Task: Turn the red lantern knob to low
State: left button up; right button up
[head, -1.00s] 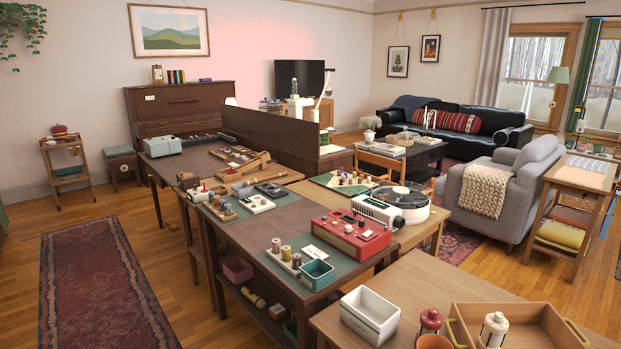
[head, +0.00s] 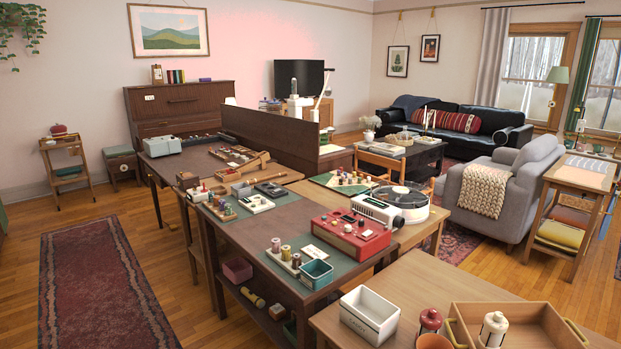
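A small red lantern-like object (head: 430,321) stands upright at the near edge of the front table, left of a wooden tray. A second red rounded object (head: 433,342) is just in front of it, cut off by the bottom of the picture. Neither of my grippers is in the head view.
The wooden tray (head: 541,318) and a white box (head: 369,316) are on the front table (head: 418,281). Behind is a desk with a red device (head: 352,234), spools and a teal bin (head: 316,273). Open floor and a dark red runner (head: 97,285) lie at left.

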aim_at(432, 312)
jog(key=z, duration=0.7)
jog(key=k+j+z, duration=0.15)
jog(key=z, duration=0.3)
jog(key=k+j+z, duration=0.2)
jog(key=z, duration=0.25)
jog(key=k+j+z, duration=0.1)
jog(key=z, duration=0.35)
jog(key=k, duration=0.1)
